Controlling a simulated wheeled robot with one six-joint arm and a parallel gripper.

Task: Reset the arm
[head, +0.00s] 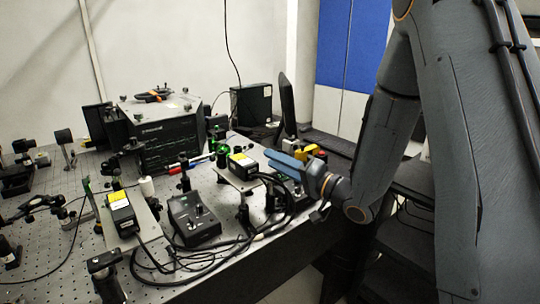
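My arm (385,130) comes down from the upper right and bends at a low joint. My gripper (284,160) is at its end, pointing left over the right edge of the optical bench (60,265). Blue finger-like parts show at its tip, seen nearly edge-on and small. I cannot tell the gap between the fingers, and no held thing is clear. The gripper appears close to a yellow-labelled box (243,161) on a raised plate; I cannot tell whether they touch.
A black spectrometer box (170,140) stands at the back of the bench. A dark control box (193,218), looped black cables and another yellow-labelled module (122,212) crowd the front. A monitor (287,103) stands behind the gripper. Dark shelving lies below my arm.

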